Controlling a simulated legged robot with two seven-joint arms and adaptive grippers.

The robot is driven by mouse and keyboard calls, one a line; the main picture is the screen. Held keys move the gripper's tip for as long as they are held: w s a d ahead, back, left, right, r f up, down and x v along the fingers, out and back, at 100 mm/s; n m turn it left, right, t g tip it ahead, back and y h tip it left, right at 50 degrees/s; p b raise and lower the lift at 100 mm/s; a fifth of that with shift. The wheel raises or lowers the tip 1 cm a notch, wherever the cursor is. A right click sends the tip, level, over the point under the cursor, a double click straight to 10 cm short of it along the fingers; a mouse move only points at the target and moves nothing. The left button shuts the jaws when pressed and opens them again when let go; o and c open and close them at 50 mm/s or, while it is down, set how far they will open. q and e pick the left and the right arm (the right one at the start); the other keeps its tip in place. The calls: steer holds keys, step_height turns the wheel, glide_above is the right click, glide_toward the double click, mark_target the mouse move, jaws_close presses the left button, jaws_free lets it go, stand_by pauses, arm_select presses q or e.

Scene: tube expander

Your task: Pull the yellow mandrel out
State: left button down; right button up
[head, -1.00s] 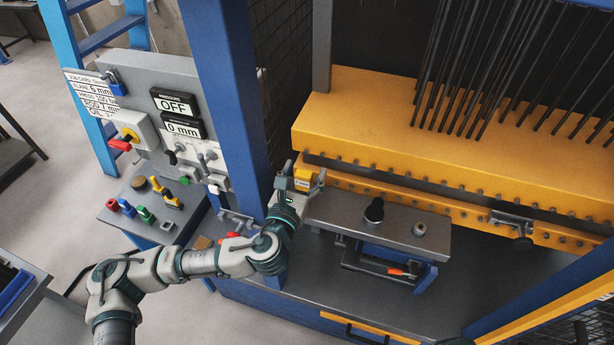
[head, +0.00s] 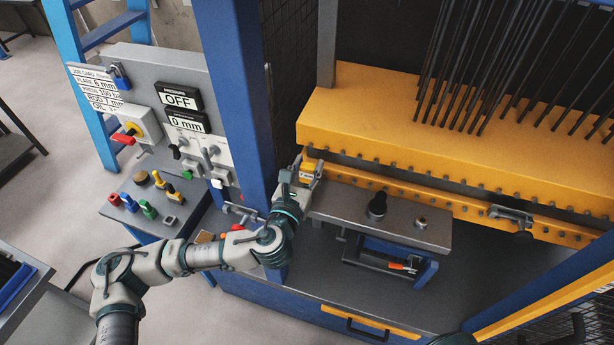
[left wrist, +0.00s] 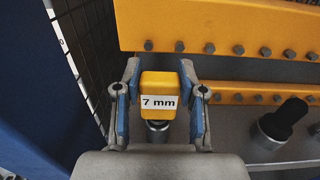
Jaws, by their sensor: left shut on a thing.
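The yellow mandrel (left wrist: 159,90) is a block with a "7 mm" label, above a grey metal shank, in the left wrist view. In the head view the yellow mandrel (head: 308,171) shows small at the left end of the grey bench plate. My left gripper (left wrist: 160,105) is shut on the yellow block, one blue-padded finger on each side. In the head view my left gripper (head: 302,180) reaches it from the lower left. The shank's lower end is partly hidden by the gripper body. My right gripper is not in view.
A black-topped post (head: 377,205) and a small metal socket (head: 421,223) stand on the plate to the right. The yellow bolted beam (head: 460,200) lies just behind. A blue column (head: 238,90) stands close on the left, beside the control panel (head: 160,80).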

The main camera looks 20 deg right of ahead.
arm_select(q)
steer(key=shift+w+r, duration=0.1)
steer(key=shift+r, duration=0.25)
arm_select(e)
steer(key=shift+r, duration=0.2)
arm_select(q)
steer(key=shift+a+r+p, duration=0.1)
steer(key=shift+r+p, duration=0.2)
steer(key=shift+p, duration=0.15)
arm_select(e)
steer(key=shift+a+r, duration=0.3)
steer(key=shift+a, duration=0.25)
arm_select(q)
steer(key=shift+r, duration=0.1)
